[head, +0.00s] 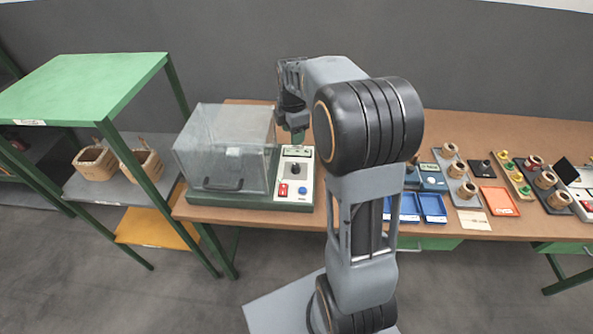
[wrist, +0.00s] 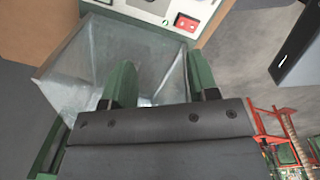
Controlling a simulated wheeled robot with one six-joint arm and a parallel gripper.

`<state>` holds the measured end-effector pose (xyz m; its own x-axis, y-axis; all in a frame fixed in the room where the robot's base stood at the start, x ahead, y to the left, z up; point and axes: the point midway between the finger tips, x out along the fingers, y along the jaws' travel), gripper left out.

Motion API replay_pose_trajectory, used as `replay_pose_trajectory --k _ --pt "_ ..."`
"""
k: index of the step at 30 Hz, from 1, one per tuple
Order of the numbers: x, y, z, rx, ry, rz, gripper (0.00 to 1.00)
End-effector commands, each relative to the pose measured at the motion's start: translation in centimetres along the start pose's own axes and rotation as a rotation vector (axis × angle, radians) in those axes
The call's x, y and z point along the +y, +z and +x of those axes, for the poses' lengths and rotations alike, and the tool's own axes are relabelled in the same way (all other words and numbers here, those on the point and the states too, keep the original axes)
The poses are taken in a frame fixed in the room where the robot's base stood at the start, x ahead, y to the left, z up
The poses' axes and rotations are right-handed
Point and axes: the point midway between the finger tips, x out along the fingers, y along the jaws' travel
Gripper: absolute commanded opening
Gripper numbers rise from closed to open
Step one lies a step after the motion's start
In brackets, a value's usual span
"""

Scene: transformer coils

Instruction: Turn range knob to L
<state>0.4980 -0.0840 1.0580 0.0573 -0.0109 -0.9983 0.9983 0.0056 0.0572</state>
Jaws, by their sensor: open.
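The control panel (head: 307,168) is a light plate on the right side of the test unit. A dark knob (head: 296,170) sits in its middle; its pointer direction and any L mark are too small to read. My gripper (head: 298,136) hangs above the panel's back edge, apart from the knob. In the wrist view my gripper (wrist: 161,72) shows two green fingers spread apart with nothing between them. The panel (wrist: 205,8) is cut off at the top of that view, and I cannot make out the knob there.
A red switch (head: 283,189) and a blue button (head: 302,190) sit in front of the knob. A clear cover (head: 222,150) stands left of the panel. Blue trays (head: 433,207) and coils (head: 458,170) lie to the right on the bench. A green shelf (head: 85,85) stands left.

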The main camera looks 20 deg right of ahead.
Motion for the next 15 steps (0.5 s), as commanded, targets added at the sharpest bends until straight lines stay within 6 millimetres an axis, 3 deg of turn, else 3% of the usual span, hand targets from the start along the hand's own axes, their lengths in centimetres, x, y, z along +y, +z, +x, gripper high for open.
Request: replay_pose_trajectory --k 1,6,15 --pt "0.7 0.6 1.6 0.004 -0.019 -0.06 0.54" --pt "2.0 1.7 3.8 0.015 -0.049 -0.218 0.54" --pt "2.0 2.0 8.1 0.021 -0.062 -0.267 0.54"
